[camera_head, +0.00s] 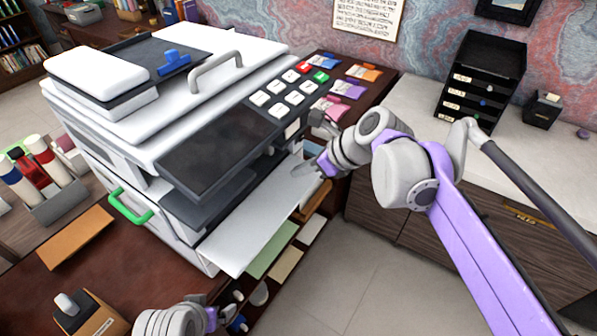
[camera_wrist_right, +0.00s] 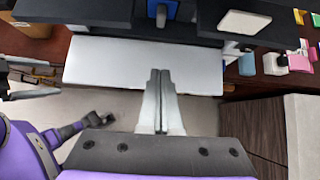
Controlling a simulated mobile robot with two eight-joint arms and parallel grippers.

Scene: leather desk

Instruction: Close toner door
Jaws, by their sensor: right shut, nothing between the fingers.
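The toner door appears to be the white flap (camera_head: 255,218) standing open, roughly flat, out from the front of the white-and-black printer (camera_head: 130,135). It also shows in the right wrist view (camera_wrist_right: 110,68) as a wide pale panel ahead of my fingers. My right gripper (camera_head: 304,169) is shut and empty at the flap's far end, near the printer's front; its fingers (camera_wrist_right: 160,78) overlap the flap in the right wrist view. I cannot tell whether they touch it. My left gripper (camera_head: 236,318) is low at the bottom edge, apart from the flap; its fingers are too small to read.
A green handle (camera_head: 130,205) sticks out from the printer's side. Shelves with paper stacks (camera_head: 285,265) lie below the flap. Bottles (camera_head: 45,160) stand at left. A pale counter (camera_head: 420,120) with a black drawer unit (camera_head: 482,78) is at right. The floor in front is clear.

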